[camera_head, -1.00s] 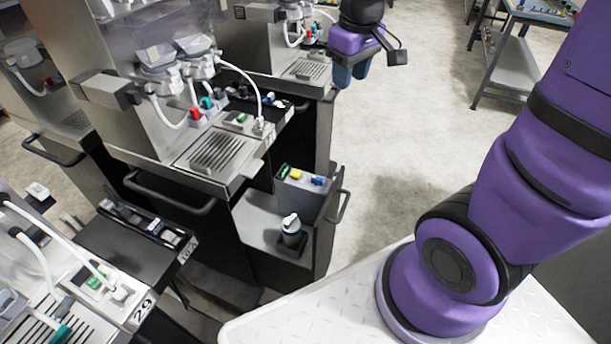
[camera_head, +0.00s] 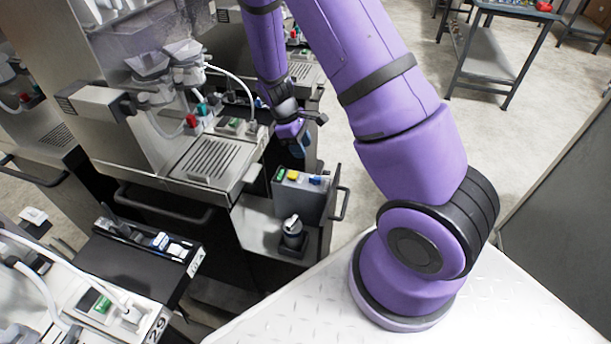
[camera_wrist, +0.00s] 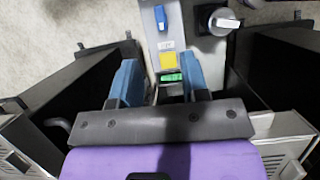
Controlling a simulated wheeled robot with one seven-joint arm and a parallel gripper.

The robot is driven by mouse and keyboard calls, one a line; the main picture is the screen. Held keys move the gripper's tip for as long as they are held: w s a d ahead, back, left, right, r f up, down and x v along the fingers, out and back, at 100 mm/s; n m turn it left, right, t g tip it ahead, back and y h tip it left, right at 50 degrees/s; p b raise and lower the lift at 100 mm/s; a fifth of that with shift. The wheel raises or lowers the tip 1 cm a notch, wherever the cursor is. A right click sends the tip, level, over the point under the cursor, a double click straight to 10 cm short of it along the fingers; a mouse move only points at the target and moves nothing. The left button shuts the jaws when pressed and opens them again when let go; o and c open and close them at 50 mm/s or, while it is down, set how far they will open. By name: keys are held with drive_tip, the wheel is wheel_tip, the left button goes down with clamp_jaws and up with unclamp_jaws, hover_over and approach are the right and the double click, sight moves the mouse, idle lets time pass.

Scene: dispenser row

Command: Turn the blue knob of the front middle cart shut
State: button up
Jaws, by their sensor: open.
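The middle cart (camera_head: 262,232) carries a grey control box (camera_head: 303,198) with a green display, a yellow patch and a small blue knob (camera_head: 316,180). In the wrist view the blue knob (camera_wrist: 162,18) is at the top, beyond the yellow patch (camera_wrist: 168,61) and green display (camera_wrist: 171,77). Its lever lies roughly along the box. My gripper (camera_head: 298,152) is above and behind the box in the head view. In the wrist view my gripper (camera_wrist: 160,72) is open and empty, with its blue fingers apart and the knob ahead of them.
A black knob with a silver handle (camera_head: 292,225) stands beside the box; it also shows in the wrist view (camera_wrist: 222,22). A coffee machine tray (camera_head: 212,160) is left of the box. A cart handle (camera_head: 343,203) is at its right.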

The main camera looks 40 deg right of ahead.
sight(315, 177)
drive_tip(key=x, duration=1.2)
drive_tip(key=shift+w+a, duration=0.1)
drive_tip(key=shift+w, duration=0.05)
clamp_jaws()
